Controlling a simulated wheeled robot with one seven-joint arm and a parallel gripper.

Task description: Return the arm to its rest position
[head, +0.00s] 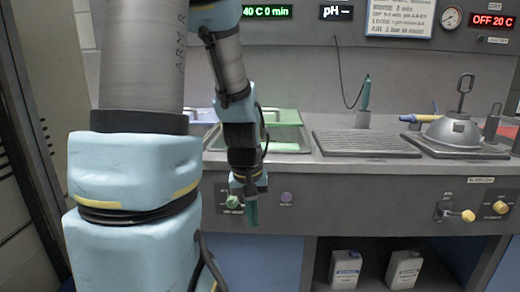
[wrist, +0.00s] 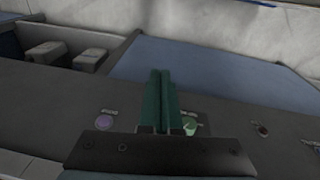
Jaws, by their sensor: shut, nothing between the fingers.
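My arm reaches down in the middle-left of the head view, and my gripper (head: 252,213) hangs in front of the grey counter front. Its green fingers point down, close to a green knob (head: 232,202) on the panel. In the wrist view my gripper (wrist: 160,78) shows its two green fingers side by side, touching, with nothing between them. The green knob also shows in the wrist view (wrist: 190,126), beside the fingers. I cannot tell whether the gripper touches the panel.
A sink (head: 290,139) with a green lid, a ribbed drainboard (head: 366,144) and a metal hood (head: 453,130) line the counter. A purple button (head: 287,198) and yellow-handled valves (head: 467,215) sit on the front panel. White canisters (head: 345,269) stand on the shelf below.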

